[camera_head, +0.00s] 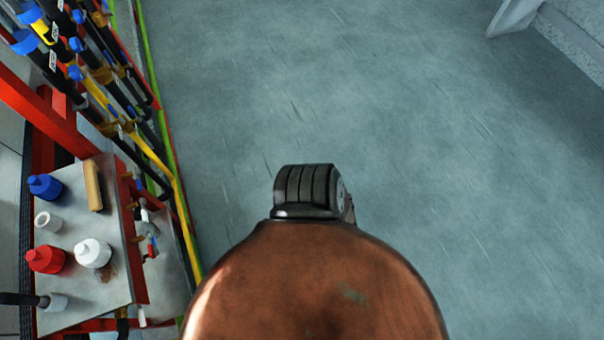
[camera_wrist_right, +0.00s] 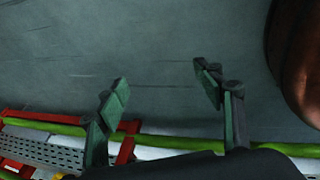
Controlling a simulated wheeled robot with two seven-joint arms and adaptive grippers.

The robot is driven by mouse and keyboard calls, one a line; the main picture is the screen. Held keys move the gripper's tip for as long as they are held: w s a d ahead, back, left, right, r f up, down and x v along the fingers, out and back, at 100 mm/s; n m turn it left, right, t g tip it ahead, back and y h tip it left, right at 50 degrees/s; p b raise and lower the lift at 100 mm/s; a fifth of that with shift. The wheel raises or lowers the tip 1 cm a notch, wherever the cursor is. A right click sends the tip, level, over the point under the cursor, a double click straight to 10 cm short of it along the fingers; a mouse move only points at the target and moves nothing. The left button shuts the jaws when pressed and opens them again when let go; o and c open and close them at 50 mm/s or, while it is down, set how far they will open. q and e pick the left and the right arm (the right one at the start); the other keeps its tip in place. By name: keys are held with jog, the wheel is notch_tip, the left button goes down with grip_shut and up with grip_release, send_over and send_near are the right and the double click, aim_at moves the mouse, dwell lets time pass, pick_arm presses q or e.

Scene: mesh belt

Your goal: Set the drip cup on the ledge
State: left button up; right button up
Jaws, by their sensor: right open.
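A small whitish open cup (camera_head: 48,221), possibly the drip cup, stands on a grey metal ledge (camera_head: 112,288) at the lower left of the head view. My right gripper (camera_wrist_right: 162,86) is open in the right wrist view, with its two green-padded fingers apart and nothing between them. Grey floor shows beyond the fingers. The right gripper does not show in the head view, and the cup does not show in the wrist view. My left gripper is in neither view.
The ledge also bears a blue bottle (camera_head: 45,186), a red bottle (camera_head: 46,260), a white bottle (camera_head: 92,253) and a tan block (camera_head: 93,186). A red-framed rack (camera_head: 45,115) with black and yellow tubes stands behind it. The grey floor (camera_head: 350,90) is clear.

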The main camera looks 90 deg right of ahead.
jog(key=s+a+f+m+g, duration=0.1)
jog(key=s+a, duration=0.3)
jog(key=s, duration=0.5)
jog(key=s+a+f+m+g, duration=0.2)
jog(key=s+a+f+m, duration=0.1)
jog(key=s, duration=0.6)
jog(key=shift+a+f+m+g+y, duration=0.3)
jog(key=shift+a+m+y, duration=0.1)
jog(key=shift+m, duration=0.2)
